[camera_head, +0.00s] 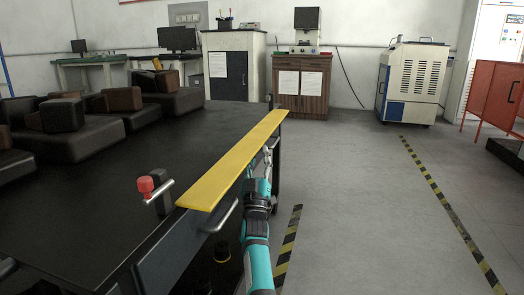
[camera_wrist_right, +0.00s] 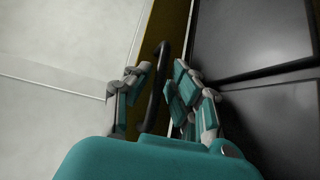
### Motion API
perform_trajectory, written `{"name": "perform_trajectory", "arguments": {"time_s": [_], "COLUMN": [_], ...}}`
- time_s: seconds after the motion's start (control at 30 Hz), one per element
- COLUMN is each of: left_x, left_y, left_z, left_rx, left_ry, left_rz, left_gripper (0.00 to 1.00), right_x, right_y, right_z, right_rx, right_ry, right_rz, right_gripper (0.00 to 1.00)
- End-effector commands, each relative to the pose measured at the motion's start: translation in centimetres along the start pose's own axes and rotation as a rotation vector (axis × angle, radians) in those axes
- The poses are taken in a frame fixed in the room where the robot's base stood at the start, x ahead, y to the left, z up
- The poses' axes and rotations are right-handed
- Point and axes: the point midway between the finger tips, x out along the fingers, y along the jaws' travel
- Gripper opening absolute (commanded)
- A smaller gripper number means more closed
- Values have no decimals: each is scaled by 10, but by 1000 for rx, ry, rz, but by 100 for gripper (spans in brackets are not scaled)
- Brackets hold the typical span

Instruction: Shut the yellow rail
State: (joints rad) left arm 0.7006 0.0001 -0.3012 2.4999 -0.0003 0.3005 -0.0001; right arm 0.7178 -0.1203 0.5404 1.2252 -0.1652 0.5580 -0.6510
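The yellow rail (camera_head: 232,165) is a long flat strip along the right edge of the black machine bed, running away from me. In the right wrist view, a black curved handle (camera_wrist_right: 155,88) stands between the two fingers of my right gripper (camera_wrist_right: 160,85). The fingers are apart, with gaps beside the handle. A yellow strip (camera_wrist_right: 152,42) shows behind it. My left gripper is not in view.
The black bed (camera_head: 150,150) carries several dark blocks (camera_head: 62,115) at left. A red knob (camera_head: 146,185) stands near the rail's near end. Grey floor (camera_head: 350,200) with striped tape lies clear at right. Cabinets (camera_head: 302,84) stand along the back wall.

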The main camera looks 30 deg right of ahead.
Motion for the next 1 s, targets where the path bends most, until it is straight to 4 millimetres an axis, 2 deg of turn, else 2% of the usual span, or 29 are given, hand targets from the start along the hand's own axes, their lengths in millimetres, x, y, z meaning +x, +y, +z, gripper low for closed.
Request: {"name": "perform_trajectory", "arguments": {"time_s": [0.27, 0.43, 1.0], "left_x": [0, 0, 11], "left_y": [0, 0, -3], "left_z": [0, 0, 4], "left_rx": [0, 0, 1], "left_ry": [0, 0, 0], "left_rz": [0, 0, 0], "left_gripper": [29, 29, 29], "right_x": [1, 1, 2], "right_y": [0, 0, 2], "right_z": [-1, -1, -2], "right_rx": [0, 0, -23], "right_ry": [0, 0, 0], "right_rz": [0, 0, -22], "right_gripper": [21, 0, 0]}}
